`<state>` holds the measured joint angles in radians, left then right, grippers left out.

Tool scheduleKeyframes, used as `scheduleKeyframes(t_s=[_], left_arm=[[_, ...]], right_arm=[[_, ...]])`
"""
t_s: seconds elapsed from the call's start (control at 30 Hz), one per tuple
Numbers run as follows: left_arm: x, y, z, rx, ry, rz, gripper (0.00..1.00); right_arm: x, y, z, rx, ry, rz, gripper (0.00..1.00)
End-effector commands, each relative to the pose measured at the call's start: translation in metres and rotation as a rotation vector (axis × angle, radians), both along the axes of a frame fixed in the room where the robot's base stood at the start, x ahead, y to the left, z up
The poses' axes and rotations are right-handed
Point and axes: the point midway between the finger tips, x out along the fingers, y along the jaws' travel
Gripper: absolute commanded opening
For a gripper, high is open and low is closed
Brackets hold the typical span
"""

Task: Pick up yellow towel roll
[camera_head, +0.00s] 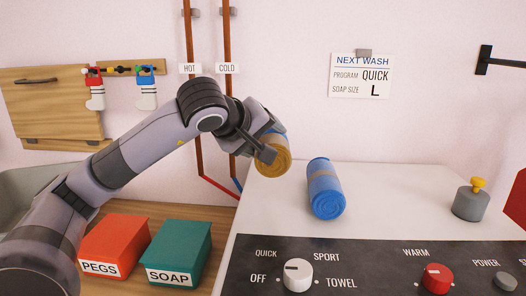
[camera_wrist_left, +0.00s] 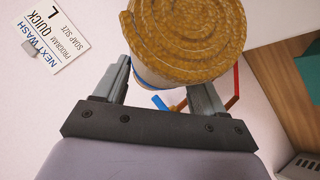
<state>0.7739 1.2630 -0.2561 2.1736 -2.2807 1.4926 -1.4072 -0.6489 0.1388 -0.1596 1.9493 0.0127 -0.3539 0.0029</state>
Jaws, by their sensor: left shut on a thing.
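The yellow towel roll (camera_head: 273,160) is held in my left gripper (camera_head: 268,143) above the left back part of the white washer top. In the left wrist view, the yellow towel roll (camera_wrist_left: 195,40) sits between the two fingers of the left gripper (camera_wrist_left: 160,85), with its spiral end facing the camera. In the head view, part of the roll is hidden behind the fingers. A blue towel roll (camera_head: 325,190) lies on the washer top to the right, apart from the gripper. My right gripper is not in view.
The white washer top (camera_head: 400,195) has free room around the blue roll. A grey weight with a yellow knob (camera_head: 472,200) stands at right. A red PEGS box (camera_head: 115,245) and green SOAP box (camera_head: 180,250) stand at left. Pipes (camera_head: 228,80) run up the wall.

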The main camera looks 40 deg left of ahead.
Motion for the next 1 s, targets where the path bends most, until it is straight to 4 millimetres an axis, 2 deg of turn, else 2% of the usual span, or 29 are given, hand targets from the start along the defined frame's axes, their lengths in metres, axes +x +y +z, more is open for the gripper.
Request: scheduleKeyframes(t_s=[0.03,0.33,0.7,1.0], left_arm=[[0.000,0.000,0.013,-0.001,-0.006,-0.001,0.34],[0.000,-0.001,0.058,-0.002,-0.007,-0.002,0.34],[0.001,0.000,0.093,-0.002,-0.004,0.000,0.34],[0.000,0.000,0.107,0.000,-0.002,-0.001,0.34]], right_arm=[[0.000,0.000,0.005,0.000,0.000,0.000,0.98],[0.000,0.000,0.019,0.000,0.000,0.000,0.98],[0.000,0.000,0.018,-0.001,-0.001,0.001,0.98],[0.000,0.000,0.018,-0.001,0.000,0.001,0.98]])
